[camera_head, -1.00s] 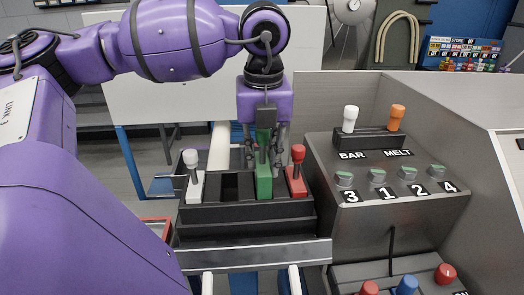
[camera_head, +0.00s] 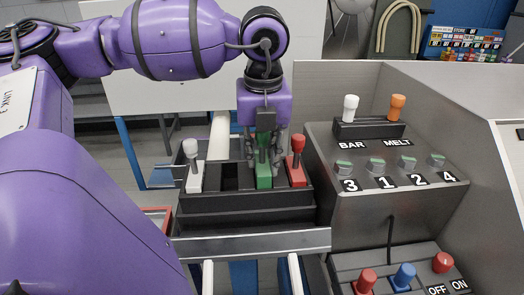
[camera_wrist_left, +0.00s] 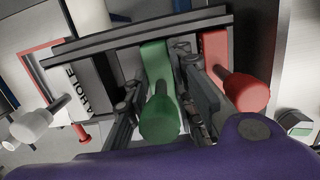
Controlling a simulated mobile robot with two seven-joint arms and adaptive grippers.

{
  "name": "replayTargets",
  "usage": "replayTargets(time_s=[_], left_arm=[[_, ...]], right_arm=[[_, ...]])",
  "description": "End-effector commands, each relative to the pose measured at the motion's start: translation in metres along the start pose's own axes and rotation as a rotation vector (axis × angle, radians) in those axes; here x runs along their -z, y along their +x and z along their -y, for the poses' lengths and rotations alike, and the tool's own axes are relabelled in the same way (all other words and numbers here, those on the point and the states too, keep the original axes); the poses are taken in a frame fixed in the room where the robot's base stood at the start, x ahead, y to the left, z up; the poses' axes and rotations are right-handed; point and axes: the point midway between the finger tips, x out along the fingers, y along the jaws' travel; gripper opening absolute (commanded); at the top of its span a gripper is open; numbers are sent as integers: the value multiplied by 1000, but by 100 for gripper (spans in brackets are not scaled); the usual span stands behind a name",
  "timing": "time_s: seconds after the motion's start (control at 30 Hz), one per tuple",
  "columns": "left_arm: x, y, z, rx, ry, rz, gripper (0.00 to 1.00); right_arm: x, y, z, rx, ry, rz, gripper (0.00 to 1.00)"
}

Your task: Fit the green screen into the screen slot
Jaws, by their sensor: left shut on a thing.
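The green screen (camera_head: 264,178) stands upright in the dark slotted block (camera_head: 245,217), between an empty slot (camera_head: 230,178) and a red piece (camera_head: 297,174). Its lower part is hidden inside the block. My left gripper (camera_head: 264,158) is above the block, shut on the green screen near its handle. In the left wrist view, the green knob (camera_wrist_left: 159,119) shows between the fingers of the left gripper (camera_wrist_left: 160,108), with the green body (camera_wrist_left: 155,62) behind it. How deep the screen sits cannot be told. My right gripper is not in view.
A white-knobbed piece (camera_head: 193,174) stands at the block's left end. The red knob (camera_head: 298,143) is close beside my left gripper's fingers. A grey control panel (camera_head: 345,222) with BAR and MELT levers rises to the right. A metal rail (camera_head: 255,242) crosses in front.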

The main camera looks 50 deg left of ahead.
Motion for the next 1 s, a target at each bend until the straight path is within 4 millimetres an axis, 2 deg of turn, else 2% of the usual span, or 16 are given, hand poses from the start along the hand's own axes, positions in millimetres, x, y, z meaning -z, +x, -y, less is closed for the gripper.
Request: replayTargets(time_s=[0.5,0.53,0.67,1.0], left_arm=[[2,13,0,0,0,0,0],[2,12,0,0,0,1,27],[2,13,0,0,0,0,44],[2,12,0,-1,0,-1,45]], right_arm=[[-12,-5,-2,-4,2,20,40],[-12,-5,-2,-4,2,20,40],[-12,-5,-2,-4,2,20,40],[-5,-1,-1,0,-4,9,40]])
